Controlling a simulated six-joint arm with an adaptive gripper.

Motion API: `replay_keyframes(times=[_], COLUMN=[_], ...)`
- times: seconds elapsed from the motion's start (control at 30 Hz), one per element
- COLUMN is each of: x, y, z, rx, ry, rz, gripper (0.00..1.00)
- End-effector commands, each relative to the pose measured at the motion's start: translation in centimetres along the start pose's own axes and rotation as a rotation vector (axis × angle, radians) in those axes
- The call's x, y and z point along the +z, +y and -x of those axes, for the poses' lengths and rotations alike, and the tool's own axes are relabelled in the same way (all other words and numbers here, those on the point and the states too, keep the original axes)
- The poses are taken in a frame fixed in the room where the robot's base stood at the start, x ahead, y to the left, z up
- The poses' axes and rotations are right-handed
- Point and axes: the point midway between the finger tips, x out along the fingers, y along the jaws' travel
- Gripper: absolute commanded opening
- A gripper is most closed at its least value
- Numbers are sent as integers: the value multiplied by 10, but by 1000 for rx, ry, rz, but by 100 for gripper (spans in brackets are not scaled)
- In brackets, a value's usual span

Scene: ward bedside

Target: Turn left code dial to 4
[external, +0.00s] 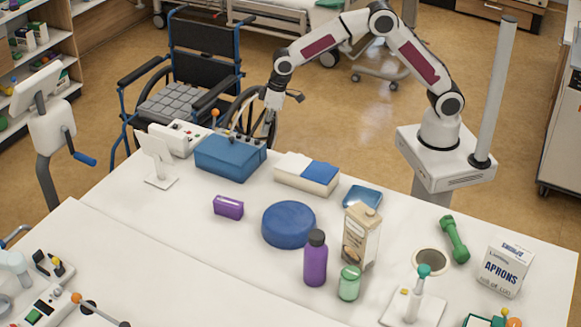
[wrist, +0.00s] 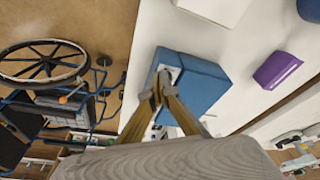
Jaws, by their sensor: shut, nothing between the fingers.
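A blue box (external: 225,158) stands at the back left of the white table, with several small dark knobs along its far top edge. The code dials are too small to read, and I cannot tell their settings. In the wrist view the blue box (wrist: 205,85) shows a pale panel on its side, partly hidden behind my fingers. My gripper (external: 270,118) is at the box's far right corner, pointing down. In the wrist view my gripper (wrist: 159,85) is shut and empty, its fingertips over the pale panel; I cannot tell whether they touch it.
A white control unit (external: 178,138) with an orange-topped stick stands left of the box. A white and blue packet (external: 300,178) lies to its right and a purple block (external: 228,207) in front. A wheelchair (external: 200,70) stands behind the table.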

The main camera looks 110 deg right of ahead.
Motion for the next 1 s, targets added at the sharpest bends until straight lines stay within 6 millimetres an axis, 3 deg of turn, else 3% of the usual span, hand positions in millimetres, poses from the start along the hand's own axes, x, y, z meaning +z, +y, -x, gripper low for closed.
replay_keyframes(times=[0.4, 1.0], x=[6, 6], y=[0, 0], z=[-24, -25], rx=[1, 1], ry=[-1, 0], rz=[0, 0], gripper=[0, 0])
